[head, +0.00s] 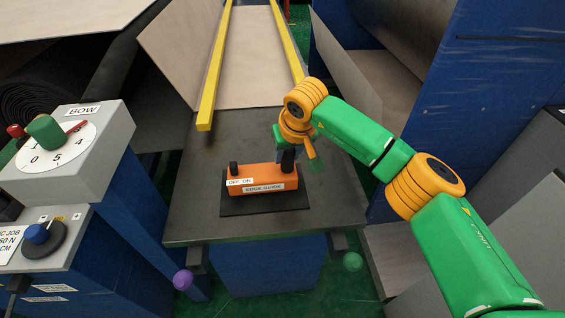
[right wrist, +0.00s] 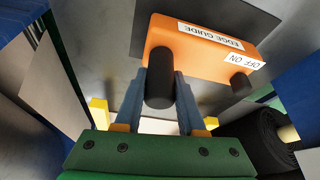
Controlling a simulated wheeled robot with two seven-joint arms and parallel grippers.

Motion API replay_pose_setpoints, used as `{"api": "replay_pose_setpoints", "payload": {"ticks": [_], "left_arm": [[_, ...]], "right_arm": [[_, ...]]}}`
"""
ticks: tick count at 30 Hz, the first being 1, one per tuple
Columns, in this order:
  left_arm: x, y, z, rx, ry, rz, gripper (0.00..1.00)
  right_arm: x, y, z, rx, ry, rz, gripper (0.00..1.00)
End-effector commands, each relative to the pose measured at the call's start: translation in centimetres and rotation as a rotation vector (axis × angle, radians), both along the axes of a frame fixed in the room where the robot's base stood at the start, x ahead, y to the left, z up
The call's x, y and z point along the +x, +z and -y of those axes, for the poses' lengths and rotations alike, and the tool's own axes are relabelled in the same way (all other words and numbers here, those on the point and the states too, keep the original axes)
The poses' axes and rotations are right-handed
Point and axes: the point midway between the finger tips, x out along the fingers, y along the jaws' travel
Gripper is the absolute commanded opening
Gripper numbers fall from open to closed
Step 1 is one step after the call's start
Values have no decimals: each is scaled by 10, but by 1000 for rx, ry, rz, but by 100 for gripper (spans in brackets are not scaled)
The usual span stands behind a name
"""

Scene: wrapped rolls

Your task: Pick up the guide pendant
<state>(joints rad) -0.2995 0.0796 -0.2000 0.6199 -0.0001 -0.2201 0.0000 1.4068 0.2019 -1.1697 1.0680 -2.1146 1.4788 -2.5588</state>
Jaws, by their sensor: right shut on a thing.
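The guide pendant (head: 268,175) is an orange box labelled EDGE GUIDE, with an OFF ON label and a black knob at each end. In the head view it sits on a dark pad (head: 235,209) on the grey metal table; I see no clear gap beneath it. My right gripper (head: 288,158) is above its right end. In the right wrist view, the fingers of my right gripper (right wrist: 161,88) are shut on the thick black knob of the pendant (right wrist: 200,45), one finger on each side. My left gripper is not in view.
A grey console (head: 110,150) with a BOW dial stands at the left, with a blue knob (head: 36,234) below. Yellow rails (head: 215,65) run along the board behind the table. A blue panel (head: 480,90) stands at the right. The metal table (head: 195,215) is clear around the pad.

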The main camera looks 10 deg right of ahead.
Motion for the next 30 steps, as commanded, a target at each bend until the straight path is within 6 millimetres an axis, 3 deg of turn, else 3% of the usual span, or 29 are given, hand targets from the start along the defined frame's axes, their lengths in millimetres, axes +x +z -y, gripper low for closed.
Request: {"api": "replay_pose_setpoints", "payload": {"ticks": [2, 9, 15, 18, 22, 30], "left_arm": [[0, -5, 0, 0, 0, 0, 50], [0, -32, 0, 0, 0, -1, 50], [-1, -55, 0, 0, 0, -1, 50], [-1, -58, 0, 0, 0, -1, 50], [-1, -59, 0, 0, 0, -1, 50], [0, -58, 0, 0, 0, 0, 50]], "right_arm": [[1, 15, -1, 1, 1, 7, 0], [-53, 75, -6, -2, 5, 13, 0], [-111, 98, -14, -1, 4, 7, 0], [-127, 107, -16, 0, 3, 5, 0], [-138, 113, -17, 0, 2, 3, 0], [-140, 115, -17, 0, 0, 1, 0]]}}
